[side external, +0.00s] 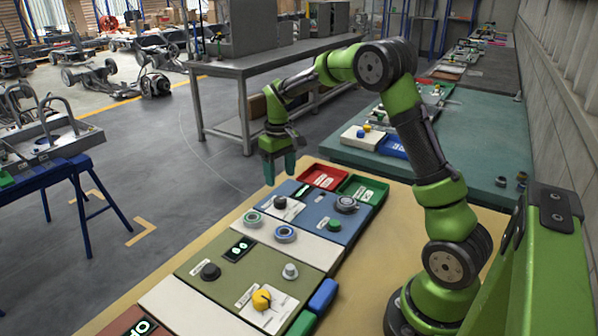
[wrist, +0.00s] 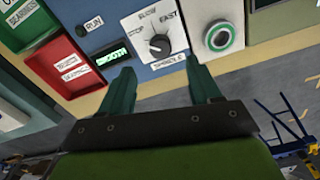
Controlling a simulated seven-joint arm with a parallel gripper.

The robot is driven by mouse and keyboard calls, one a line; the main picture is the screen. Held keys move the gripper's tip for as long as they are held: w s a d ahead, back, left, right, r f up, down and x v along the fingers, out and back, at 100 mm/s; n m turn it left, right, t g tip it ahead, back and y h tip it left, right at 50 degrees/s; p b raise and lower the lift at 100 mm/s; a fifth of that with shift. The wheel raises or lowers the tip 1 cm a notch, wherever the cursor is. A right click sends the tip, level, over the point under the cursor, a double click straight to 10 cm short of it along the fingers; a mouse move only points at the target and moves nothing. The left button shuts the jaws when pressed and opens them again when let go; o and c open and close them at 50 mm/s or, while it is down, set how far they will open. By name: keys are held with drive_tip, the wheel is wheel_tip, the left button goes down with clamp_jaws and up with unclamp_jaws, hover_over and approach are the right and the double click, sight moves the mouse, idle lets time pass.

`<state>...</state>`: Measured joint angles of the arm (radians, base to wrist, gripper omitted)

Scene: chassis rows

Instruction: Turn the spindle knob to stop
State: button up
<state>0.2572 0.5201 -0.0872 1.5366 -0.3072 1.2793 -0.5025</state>
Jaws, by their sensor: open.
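The spindle knob (wrist: 160,45) is a black dial on a white plate on the blue panel (wrist: 112,17). Its plate (wrist: 150,30) carries the words STOP, SLOW and FAST around the dial and SPINDLE beside it. I cannot tell surely which mark the pointer faces. In the side view the knob (side external: 280,203) is near the far edge of the blue panel. My gripper (wrist: 161,68) is open and empty, its teal fingers apart. In the side view my gripper (side external: 279,171) hangs above the panel's far edge, clear of the knob.
Red (side external: 323,177) and green (side external: 362,188) trays stand at the panel's end. An olive panel (side external: 205,258) has a yellow knob (side external: 262,299).

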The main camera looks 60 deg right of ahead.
wheel_tip(320, 180, up, 9)
drive_tip(key=shift+f, duration=0.1)
idle(0.4)
drive_tip(key=s+a+r+m+t+y, duration=0.1)
drive_tip(key=s+a+t, duration=0.6)
drive_tip(key=s+a, duration=1)
drive_tip(key=shift+s+a+r+m+y, duration=0.45)
drive_tip(key=shift+s+r, duration=0.75)
drive_tip(key=shift+s, duration=0.6)
